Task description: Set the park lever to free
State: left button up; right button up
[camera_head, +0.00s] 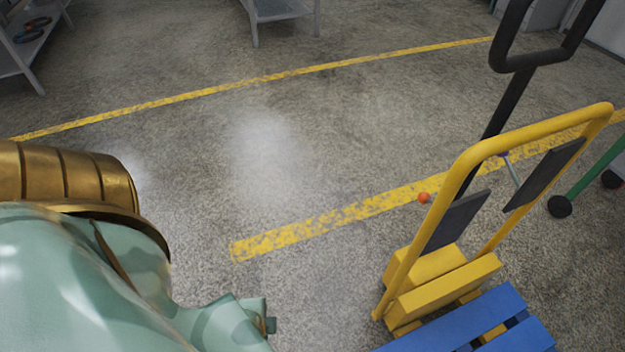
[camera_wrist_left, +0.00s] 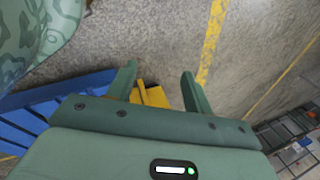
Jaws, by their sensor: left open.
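A yellow-framed truck (camera_head: 470,155) with a tall black handle (camera_head: 515,65) stands at the right in the head view. A small orange-red knob (camera_head: 424,197) shows beside the left upright of its frame. A thin grey rod (camera_head: 511,170) shows between the two dark panels. I cannot tell for certain which of these is the park lever, nor its setting. My left gripper (camera_wrist_left: 159,70) is open and empty in the left wrist view, with yellow metal (camera_wrist_left: 151,96) below and between its fingers. My right gripper is not in view.
A blue slatted pallet (camera_head: 460,331) lies at the truck's near side; it also shows in the left wrist view (camera_wrist_left: 60,92). A green pole with black wheels (camera_head: 560,206) stands at the far right. Grey tables (camera_head: 278,10) stand at the back. The marked floor between is clear.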

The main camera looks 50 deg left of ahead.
pick_arm(q)
jog(key=w+r+t, duration=0.2)
jog(key=w+r, duration=0.4)
jog(key=w, duration=0.1)
jog(key=t+h, duration=0.8)
jog(key=t, duration=0.4)
send_near(419, 200)
jog(key=shift+n, duration=0.3)
jog(key=b+x, duration=0.6)
jog(key=x, duration=0.5)
jog(key=shift+f, duration=0.15)
jog(key=shift+w+d, duration=0.1)
jog(key=shift+w, duration=0.25)
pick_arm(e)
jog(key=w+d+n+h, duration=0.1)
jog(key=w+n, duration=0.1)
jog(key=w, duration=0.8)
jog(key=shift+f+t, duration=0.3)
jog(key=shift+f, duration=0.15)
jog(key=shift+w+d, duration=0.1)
pick_arm(q)
grip_shut()
